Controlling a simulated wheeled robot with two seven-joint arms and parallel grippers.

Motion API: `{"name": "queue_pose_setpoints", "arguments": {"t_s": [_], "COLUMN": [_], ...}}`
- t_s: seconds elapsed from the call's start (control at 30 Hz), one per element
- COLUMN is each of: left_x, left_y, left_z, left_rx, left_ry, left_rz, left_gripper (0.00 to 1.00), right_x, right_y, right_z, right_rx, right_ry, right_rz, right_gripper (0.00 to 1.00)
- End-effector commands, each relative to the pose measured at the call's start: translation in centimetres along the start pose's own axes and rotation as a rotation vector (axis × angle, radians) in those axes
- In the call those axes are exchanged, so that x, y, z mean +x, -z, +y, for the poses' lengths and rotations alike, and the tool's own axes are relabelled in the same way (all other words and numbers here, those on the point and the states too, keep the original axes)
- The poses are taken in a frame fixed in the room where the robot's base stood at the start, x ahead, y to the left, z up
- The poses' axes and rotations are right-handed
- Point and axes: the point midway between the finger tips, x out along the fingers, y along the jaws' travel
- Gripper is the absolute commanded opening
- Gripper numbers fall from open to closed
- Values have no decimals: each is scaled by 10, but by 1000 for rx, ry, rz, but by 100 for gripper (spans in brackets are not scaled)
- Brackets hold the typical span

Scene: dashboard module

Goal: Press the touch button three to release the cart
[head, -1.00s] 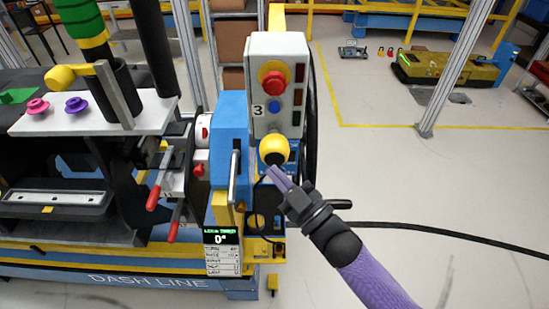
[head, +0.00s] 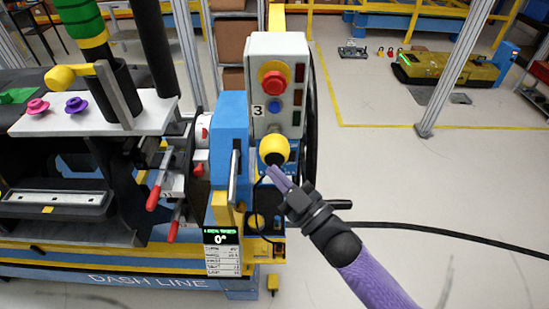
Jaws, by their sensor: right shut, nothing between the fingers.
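A grey control box (head: 278,82) stands upright near the middle of the head view. Below hangs a yellow dome with a dark centre (head: 274,151), the touch button. My right gripper (head: 273,169) is shut and empty. Its fingertips are right at the dome's dark lower part; I cannot tell whether they touch. My left gripper is not in view.
A small screen (head: 221,237) sits below left of the box. Red-tipped levers (head: 172,230) stick out on the left, near a blue housing (head: 229,135). A black cable (head: 430,231) runs right across the floor. A yellow cart (head: 445,69) stands at the back right.

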Motion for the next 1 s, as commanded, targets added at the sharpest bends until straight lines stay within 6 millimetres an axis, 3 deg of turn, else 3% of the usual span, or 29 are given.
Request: {"name": "queue_pose_setpoints", "arguments": {"t_s": [1.0], "left_x": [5], "left_y": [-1], "left_z": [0], "left_rx": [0], "left_ry": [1], "left_rz": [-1], "left_gripper": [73], "right_x": [6], "right_y": [-5], "right_z": [5], "right_rx": [0], "right_ry": [0], "right_rz": [0], "right_gripper": [0]}}
